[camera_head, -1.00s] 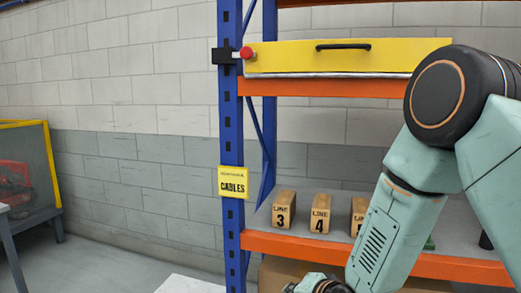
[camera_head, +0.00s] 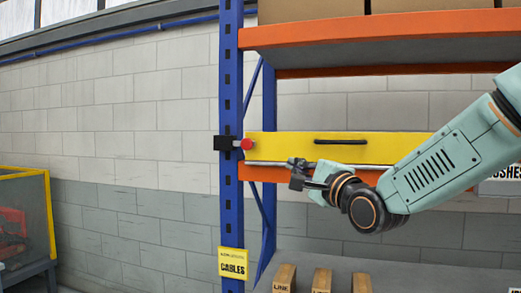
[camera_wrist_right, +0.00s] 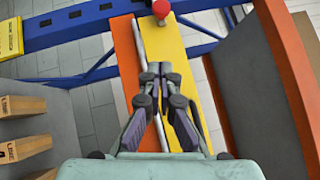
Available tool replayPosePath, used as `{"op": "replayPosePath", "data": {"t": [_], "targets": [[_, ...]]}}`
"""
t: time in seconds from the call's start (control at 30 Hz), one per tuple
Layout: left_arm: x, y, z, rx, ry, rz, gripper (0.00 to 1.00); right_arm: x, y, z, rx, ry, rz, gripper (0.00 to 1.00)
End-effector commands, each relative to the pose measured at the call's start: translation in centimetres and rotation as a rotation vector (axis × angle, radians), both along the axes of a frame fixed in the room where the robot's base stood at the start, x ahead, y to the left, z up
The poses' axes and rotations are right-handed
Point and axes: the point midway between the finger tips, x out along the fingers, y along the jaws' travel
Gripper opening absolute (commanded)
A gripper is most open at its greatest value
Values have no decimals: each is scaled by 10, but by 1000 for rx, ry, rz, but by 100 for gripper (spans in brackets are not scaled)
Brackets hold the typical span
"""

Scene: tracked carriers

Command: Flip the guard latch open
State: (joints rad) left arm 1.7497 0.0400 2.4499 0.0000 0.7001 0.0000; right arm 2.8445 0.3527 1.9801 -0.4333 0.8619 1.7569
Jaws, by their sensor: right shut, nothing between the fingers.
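The guard latch shows as a black block (camera_head: 228,143) with a red knob (camera_head: 247,144) on the blue rack post, at the left end of the yellow guard panel (camera_head: 290,146). The red knob also shows at the top of the right wrist view (camera_wrist_right: 161,9). My right gripper (camera_head: 293,172) is in front of the panel's lower edge, right of and a little below the knob, and apart from it. In the right wrist view its fingers (camera_wrist_right: 160,68) are together and empty, pointing toward the knob. My left gripper is not in view.
The panel has a black handle (camera_head: 341,141). An orange shelf beam (camera_head: 380,37) runs above it. The blue post (camera_head: 230,90) carries a yellow CABLES sign (camera_head: 232,263). Wooden blocks (camera_head: 284,278) stand on the lower shelf.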

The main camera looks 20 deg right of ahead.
Motion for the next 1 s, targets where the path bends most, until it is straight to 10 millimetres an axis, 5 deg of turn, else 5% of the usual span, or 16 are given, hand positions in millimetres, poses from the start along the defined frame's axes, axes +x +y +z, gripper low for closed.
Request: {"op": "replayPosePath", "data": {"t": [0.27, 0.8, 1.0], "targets": [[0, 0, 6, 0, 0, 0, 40, 17, 3, 3, -5, 2, -1, 0], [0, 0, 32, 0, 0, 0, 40, 99, 18, 19, -4, 2, 0, 0], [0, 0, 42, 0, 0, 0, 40, 113, 41, 27, -4, 1, 1, 0]]}}
